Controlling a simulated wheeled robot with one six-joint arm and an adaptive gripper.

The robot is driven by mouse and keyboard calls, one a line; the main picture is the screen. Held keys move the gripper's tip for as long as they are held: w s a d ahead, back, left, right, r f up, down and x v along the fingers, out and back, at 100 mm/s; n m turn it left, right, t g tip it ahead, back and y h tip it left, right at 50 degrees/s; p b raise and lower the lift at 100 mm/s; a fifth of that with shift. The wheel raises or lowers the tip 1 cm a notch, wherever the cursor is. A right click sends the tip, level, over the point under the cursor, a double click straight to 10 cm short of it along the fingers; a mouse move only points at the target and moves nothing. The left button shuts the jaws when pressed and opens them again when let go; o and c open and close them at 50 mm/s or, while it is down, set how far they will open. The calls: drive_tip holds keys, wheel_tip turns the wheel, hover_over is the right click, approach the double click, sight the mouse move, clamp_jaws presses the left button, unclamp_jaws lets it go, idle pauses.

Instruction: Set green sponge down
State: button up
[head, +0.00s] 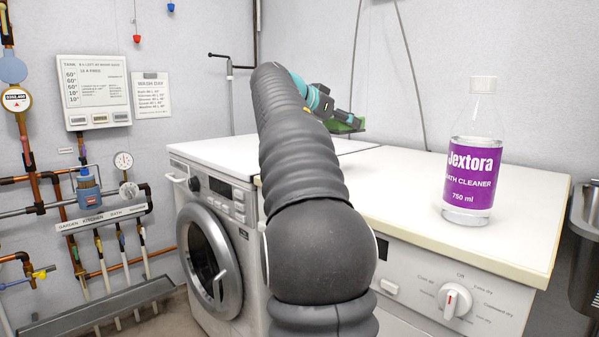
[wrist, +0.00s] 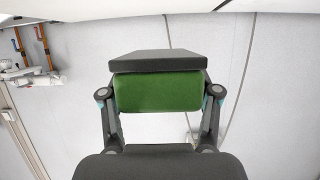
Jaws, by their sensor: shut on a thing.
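The green sponge (head: 342,126) shows small in the head view, above the back part of the white worktop and close to the rear wall. In the wrist view the sponge (wrist: 157,92) has a dark grey layer on one face and lies between both fingers. My gripper (wrist: 159,97) is shut on it, one finger at each end. In the head view my gripper (head: 347,116) is partly hidden behind my arm. I cannot tell exactly how far the sponge is from the worktop.
A Jextora bath cleaner bottle (head: 471,165) stands upright on the right part of the worktop (head: 403,205). A washing machine (head: 208,235) is at left and a dryer (head: 462,280) at front right. The worktop between the bottle and my arm is clear.

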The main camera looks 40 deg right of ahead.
drive_tip(key=w+a+f, duration=0.2)
drive_tip(key=w, duration=0.1)
drive_tip(key=w+a+f, duration=0.2)
drive_tip(key=w, duration=0.1)
drive_tip(key=w+a+f, duration=0.2)
drive_tip(key=w+f, duration=0.1)
drive_tip(key=shift+w, duration=0.4)
drive_tip(key=shift+f+b, duration=0.55)
drive_tip(key=shift+f, duration=1.25)
drive_tip(key=shift+f+b, duration=0.3)
drive_tip(key=o, duration=1)
drive_tip(key=shift+r, duration=0.1)
drive_tip(key=shift+c, duration=0.2)
drive_tip(key=shift+r, duration=0.1)
drive_tip(key=shift+a+p, duration=0.15)
drive_tip(key=shift+p, duration=0.25)
drive_tip(key=v, duration=1.3)
drive_tip(key=shift+w+a+r, duration=0.15)
drive_tip(key=shift+w+a, duration=0.05)
